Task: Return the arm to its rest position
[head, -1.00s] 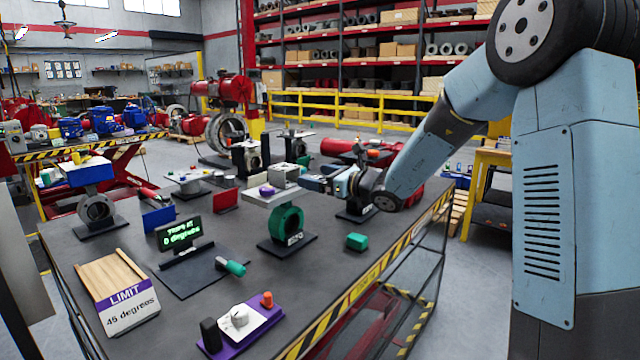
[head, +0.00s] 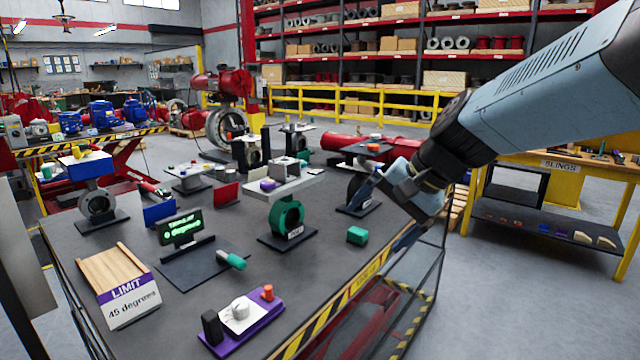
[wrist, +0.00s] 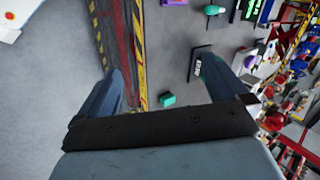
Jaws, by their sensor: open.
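My light-blue arm (head: 550,85) reaches in from the upper right in the head view. My gripper (head: 382,222) hangs over the right edge of the grey workbench (head: 330,262), its two blue fingers spread and nothing between them.
A green valve body (head: 287,216) carries a plate with a grey block. A purple control box (head: 242,320) and the wooden-topped limit sign (head: 118,288) stand at the front. A yellow side table (head: 560,160) stands right. The floor between the tables is clear.

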